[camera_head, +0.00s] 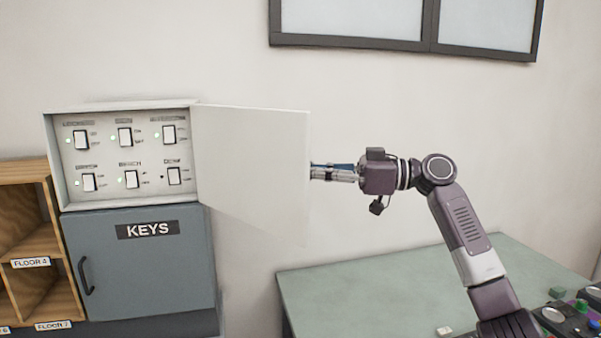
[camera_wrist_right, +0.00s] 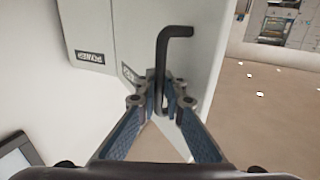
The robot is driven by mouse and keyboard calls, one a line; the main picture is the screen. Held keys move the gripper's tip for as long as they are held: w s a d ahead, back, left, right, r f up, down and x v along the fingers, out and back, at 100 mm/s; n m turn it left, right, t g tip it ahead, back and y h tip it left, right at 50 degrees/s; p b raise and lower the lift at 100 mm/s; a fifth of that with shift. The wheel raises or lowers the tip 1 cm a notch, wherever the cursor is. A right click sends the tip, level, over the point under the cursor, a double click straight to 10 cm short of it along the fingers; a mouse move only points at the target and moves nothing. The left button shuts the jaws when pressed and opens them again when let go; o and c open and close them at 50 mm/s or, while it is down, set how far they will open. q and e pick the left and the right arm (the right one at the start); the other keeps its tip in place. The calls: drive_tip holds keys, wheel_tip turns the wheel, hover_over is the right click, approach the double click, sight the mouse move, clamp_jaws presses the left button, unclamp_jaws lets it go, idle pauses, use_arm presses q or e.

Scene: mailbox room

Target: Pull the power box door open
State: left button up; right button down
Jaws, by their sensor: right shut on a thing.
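The power box (camera_head: 54,165) is mounted on the wall at the left of the head view, with several switches inside showing. Its white door (camera_head: 250,165) stands wide open, hinged at the box's right side and swung out to the right. My right gripper (camera_head: 312,172) is at the door's free edge, its fingertips partly hidden behind it. In the right wrist view my right gripper (camera_wrist_right: 162,92) is shut on the dark bent door handle (camera_wrist_right: 163,60). The door (camera_wrist_right: 195,60) shows there too, with a POWER label (camera_wrist_right: 90,57) to the left. My left gripper is not in view.
A blue-grey KEYS cabinet (camera_head: 145,268) sits directly below the power box. Wooden floor-labelled cubbies (camera_head: 25,235) stand at the far left. A green table (camera_head: 375,285) with small devices (camera_head: 570,320) lies below my right arm. Wall frames (camera_head: 400,20) hang above.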

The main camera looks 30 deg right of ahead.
drive_tip(key=shift+f, duration=0.2)
drive_tip(key=c, duration=2.3)
unclamp_jaws()
drive_tip(key=shift+d, duration=0.1)
drive_tip(key=shift+c, duration=0.2)
drive_tip(key=shift+s+d+r, duration=0.1)
drive_tip(key=shift+s+d, duration=0.05)
drive_tip(key=shift+d, duration=0.05)
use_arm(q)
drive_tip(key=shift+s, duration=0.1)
use_arm(e)
drive_tip(key=v, duration=1.2)
